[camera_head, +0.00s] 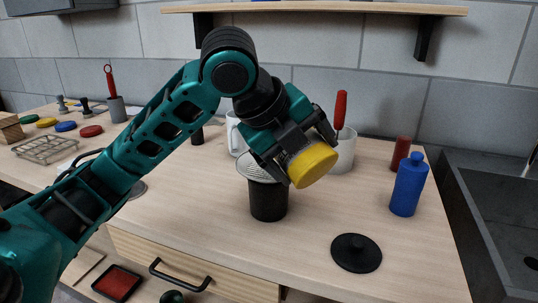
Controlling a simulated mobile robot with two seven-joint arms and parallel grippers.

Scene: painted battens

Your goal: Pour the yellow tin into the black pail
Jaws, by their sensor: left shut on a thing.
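My left gripper (290,150) is shut on the yellow tin (314,165). It holds the tin tilted, above and slightly right of the black pail's top. The tin's opening cannot be made out, and the gripper hides part of the tin. The black pail (268,202) stands upright on the worktop below. Its rim is partly hidden by the gripper and by a pale ribbed thing (254,167) at its top left. No stream between tin and pail can be seen. My right gripper is not in view.
A blue bottle (408,185) and red bottle (400,153) stand right, near the sink (495,210). A white pot (343,152) with a red-handled tool stands behind. A wire rack (47,149) lies left.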

